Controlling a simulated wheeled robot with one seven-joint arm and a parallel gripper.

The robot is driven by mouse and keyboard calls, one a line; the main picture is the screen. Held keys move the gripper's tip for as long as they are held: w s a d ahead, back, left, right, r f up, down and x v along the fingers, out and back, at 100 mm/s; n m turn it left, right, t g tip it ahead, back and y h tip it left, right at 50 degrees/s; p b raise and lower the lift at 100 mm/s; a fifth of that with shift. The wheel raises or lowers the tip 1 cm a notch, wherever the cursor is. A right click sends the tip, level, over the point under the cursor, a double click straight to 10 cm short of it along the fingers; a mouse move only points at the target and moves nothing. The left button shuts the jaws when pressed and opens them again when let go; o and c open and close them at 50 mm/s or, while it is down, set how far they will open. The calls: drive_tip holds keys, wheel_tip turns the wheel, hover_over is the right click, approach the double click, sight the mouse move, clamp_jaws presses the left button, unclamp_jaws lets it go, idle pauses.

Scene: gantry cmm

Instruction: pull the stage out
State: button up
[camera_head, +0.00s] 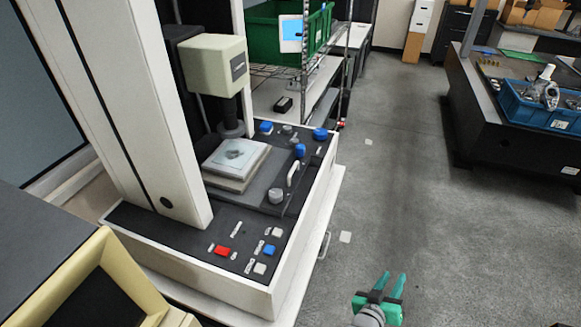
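The stage (268,178) is a dark flat plate on the bed of the measuring machine (150,240), carrying a pale square block. It sits below the cream probe head (213,66). A small white handle (293,176) stands at the stage's right side. My gripper (394,277) is at the bottom right of the picture, over the floor and well apart from the machine. Its two green fingers are parted with nothing between them. How far the stage is out cannot be told.
Blue and grey knobs (320,134) stand around the stage, and red, blue and white buttons (223,251) sit at the front. A wire shelf with a green bin (273,35) is behind. A dark bench with a blue tray (530,102) is far right. The floor between is clear.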

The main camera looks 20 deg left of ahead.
drive_tip(key=w+r+m+g+h, duration=0.1)
drive_tip(key=w+r+m+g, duration=0.1)
drive_tip(key=w+r, duration=0.6)
drive_tip(key=w+r+m+g+h, duration=0.15)
drive_tip(key=w+r, duration=0.35)
drive_tip(key=w, duration=0.5)
wheel_tip(320, 180, up, 17)
drive_tip(key=n+g+y, duration=0.2)
drive_tip(key=g+y, duration=0.4)
hover_over(294, 166)
drive_tip(key=s+a, duration=0.3)
drive_tip(key=s, duration=0.2)
drive_tip(key=shift+h, duration=0.25)
drive_tip(key=x, duration=1)
drive_tip(key=shift+w+d+r, duration=0.1)
drive_tip(key=shift+w+d, duration=0.1)
clamp_jaws()
